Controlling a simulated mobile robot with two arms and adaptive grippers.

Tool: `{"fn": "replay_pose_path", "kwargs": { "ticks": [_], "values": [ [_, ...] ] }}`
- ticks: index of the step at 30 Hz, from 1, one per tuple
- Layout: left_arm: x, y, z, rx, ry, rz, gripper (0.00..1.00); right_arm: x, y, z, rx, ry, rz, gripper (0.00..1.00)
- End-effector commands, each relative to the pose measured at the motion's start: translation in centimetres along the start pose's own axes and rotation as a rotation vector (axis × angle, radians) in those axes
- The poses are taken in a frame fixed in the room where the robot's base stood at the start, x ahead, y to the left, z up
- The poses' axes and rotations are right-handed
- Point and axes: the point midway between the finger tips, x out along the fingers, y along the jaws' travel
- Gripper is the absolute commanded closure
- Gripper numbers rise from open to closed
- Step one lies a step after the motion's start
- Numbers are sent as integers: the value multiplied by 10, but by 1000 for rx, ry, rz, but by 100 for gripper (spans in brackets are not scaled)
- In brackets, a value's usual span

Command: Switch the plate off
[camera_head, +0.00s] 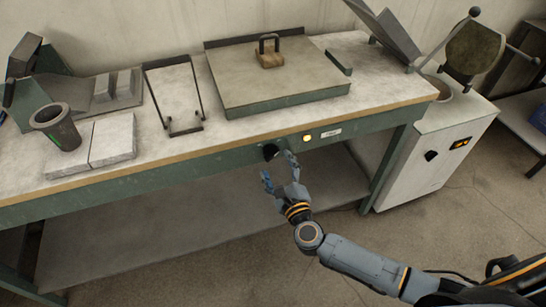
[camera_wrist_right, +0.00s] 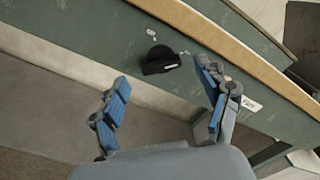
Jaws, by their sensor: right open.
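The plate (camera_head: 240,92) is a broad flat slab on the bench. Its black control knob (camera_head: 270,151) is on the green front rail below it, left of a small lit yellow lamp (camera_head: 307,138). In the right wrist view the knob (camera_wrist_right: 160,62) shows whole, with a raised grip bar. My right gripper (camera_head: 277,168) is open just in front of the knob. In the right wrist view its blue-padded fingers (camera_wrist_right: 163,76) are spread either side of the knob, seemingly short of it; contact is not visible. My left gripper is out of view.
A wooden block (camera_head: 270,60) with a dark handle rests on the plate. A lower shelf (camera_head: 170,235) lies beneath.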

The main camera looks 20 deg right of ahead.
Motion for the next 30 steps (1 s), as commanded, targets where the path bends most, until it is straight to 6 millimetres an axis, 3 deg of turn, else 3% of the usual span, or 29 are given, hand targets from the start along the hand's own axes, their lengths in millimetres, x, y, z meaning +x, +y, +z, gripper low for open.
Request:
{"fn": "replay_pose_path", "kwargs": {
  "ticks": [7,18,26,30],
  "values": [
    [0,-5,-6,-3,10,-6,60,30,0,0,-2,-1,0,25],
    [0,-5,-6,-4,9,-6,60,34,0,0,-1,0,1,25],
    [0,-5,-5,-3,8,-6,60,34,0,0,-2,0,0,78],
    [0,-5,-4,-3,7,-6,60,34,0,0,-4,0,0,79]
  ]
}}
